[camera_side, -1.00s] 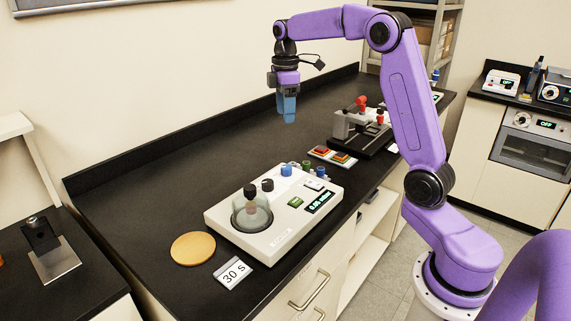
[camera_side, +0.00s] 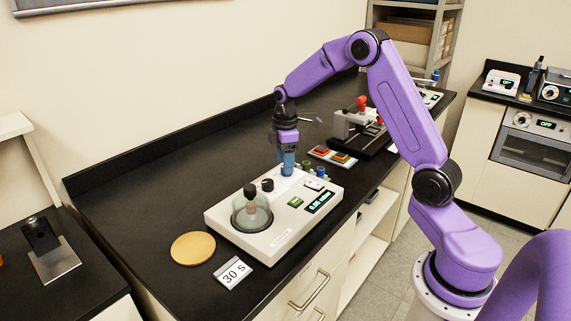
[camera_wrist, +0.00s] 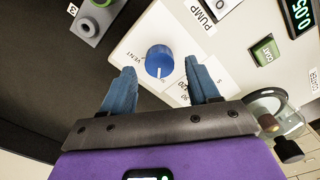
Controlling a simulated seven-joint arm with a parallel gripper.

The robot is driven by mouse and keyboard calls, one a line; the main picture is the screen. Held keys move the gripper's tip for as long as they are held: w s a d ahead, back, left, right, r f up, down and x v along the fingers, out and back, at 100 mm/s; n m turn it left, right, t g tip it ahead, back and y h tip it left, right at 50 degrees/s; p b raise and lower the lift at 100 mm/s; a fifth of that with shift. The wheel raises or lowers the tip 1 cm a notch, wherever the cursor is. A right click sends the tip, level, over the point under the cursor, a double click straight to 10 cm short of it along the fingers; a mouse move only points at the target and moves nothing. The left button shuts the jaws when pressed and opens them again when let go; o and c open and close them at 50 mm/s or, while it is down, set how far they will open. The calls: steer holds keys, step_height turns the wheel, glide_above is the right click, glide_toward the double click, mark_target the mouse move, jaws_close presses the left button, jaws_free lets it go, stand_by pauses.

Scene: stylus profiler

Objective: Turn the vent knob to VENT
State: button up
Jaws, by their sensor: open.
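The blue vent knob (camera_wrist: 159,60) sits on the white face of the coater (camera_wrist: 180,30). A white mark on the knob and the printed word VENT beside it show in the wrist view. My gripper (camera_wrist: 162,80) is open, with one blue finger on each side below the knob in that view. It looks apart from the knob, with nothing between the fingers. In the side view my gripper (camera_side: 288,172) is low over the back edge of the coater (camera_side: 262,238). There the fingertips overlap the knob (camera_side: 287,171) and hide much of it.
A glass dome (camera_side: 252,213) and black knobs (camera_side: 267,185) stand on the coater, beside a green button (camera_side: 296,202) and a display (camera_side: 320,201). A round wooden disc (camera_side: 193,248) and a "30 s" card (camera_side: 234,272) lie in front.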

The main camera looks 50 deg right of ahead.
steer(key=shift+f, duration=0.75)
steer(key=c, duration=1)
steer(key=shift+c, duration=0.2)
